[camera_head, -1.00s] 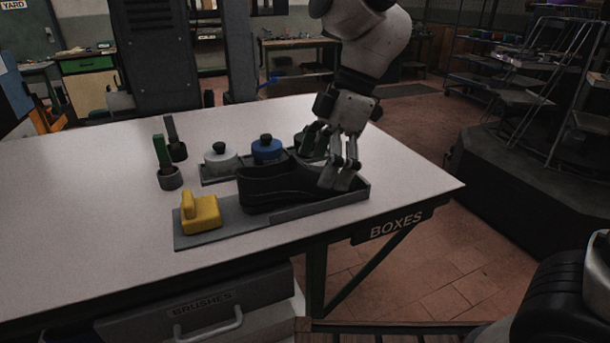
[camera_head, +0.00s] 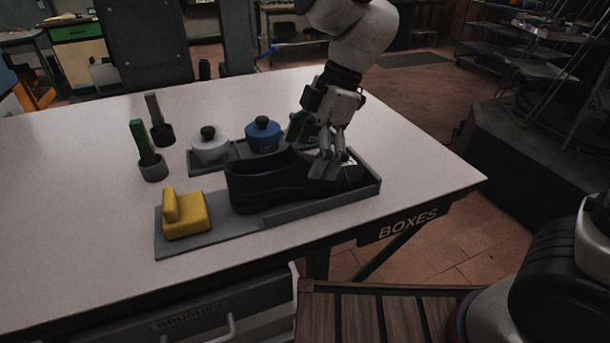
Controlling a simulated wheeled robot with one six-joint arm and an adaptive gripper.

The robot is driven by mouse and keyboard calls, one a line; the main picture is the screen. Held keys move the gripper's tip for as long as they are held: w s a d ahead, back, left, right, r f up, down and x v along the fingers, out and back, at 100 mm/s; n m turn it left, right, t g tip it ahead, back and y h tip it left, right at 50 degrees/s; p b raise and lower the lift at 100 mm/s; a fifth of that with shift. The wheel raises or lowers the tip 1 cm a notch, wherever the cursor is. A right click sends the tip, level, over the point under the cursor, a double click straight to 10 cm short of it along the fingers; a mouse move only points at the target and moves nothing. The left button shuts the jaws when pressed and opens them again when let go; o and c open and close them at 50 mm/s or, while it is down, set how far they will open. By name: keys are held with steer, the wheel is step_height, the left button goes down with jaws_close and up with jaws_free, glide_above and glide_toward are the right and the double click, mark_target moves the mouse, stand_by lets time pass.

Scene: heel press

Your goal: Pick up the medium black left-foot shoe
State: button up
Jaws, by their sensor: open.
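A black shoe (camera_head: 265,182) lies in a grey tray (camera_head: 245,226) on the white table, its opening to the left and its toe to the right. My gripper (camera_head: 328,170) is open at the front half of the shoe, fingers pointing down. Its fingers hide part of the shoe's upper. I cannot tell whether they touch it.
A yellow block with a handle (camera_head: 187,222) sits at the tray's left end. Behind the shoe, a white pot (camera_head: 211,149) and a blue pot (camera_head: 263,135) stand in another tray. Two brushes in cups (camera_head: 152,165) stand to the left. The table's left side is clear.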

steer(key=shift+x, duration=1.1)
steer(key=shift+c, duration=0.2)
steer(key=c, duration=1.4)
steer(key=shift+r, duration=0.15)
